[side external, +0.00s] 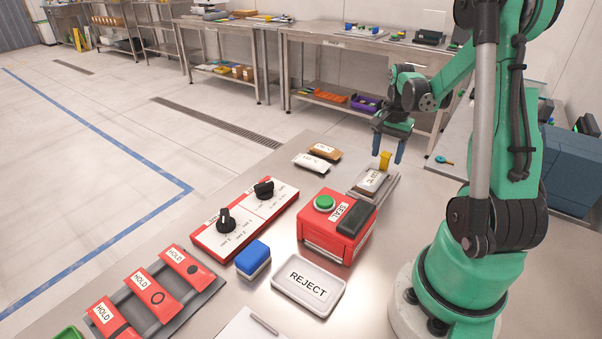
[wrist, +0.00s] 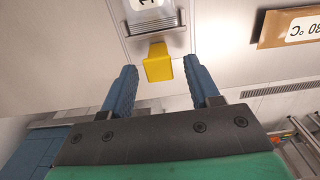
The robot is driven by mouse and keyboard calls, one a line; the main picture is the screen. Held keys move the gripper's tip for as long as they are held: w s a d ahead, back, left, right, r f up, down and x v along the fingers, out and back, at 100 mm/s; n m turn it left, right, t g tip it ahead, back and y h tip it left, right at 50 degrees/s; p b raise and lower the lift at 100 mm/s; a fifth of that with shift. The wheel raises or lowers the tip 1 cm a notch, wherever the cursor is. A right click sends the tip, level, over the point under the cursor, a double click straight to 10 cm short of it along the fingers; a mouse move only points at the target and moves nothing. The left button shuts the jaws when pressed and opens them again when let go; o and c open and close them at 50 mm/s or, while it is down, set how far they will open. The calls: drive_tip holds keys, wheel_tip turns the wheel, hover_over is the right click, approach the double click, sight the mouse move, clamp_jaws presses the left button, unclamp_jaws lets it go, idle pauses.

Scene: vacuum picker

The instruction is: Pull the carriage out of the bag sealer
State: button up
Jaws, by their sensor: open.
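The bag sealer (side external: 325,241) is a red box with a green button and a SEAL label. The carriage (side external: 391,186) is a grey tray at the sealer's far side, bearing a labelled bag (side external: 371,181). Its yellow handle (side external: 386,160) stands up at the far end. My gripper (side external: 388,153) is open at the handle, pointing down. In the wrist view, the handle (wrist: 158,63) lies between the blue fingertips of my gripper (wrist: 160,70), with a gap visible on both sides. The sealer hides how far the carriage reaches in.
Two bags, one white (side external: 310,162) and one brown (side external: 327,152), lie left of the carriage. A red dial panel (side external: 240,215), a blue-topped block (side external: 253,258), a REJECT tray (side external: 334,297) and a HOLD rack (side external: 148,317) stand nearer. The table beyond the handle is clear.

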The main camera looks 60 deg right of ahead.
drive_tip(key=shift+r, duration=2)
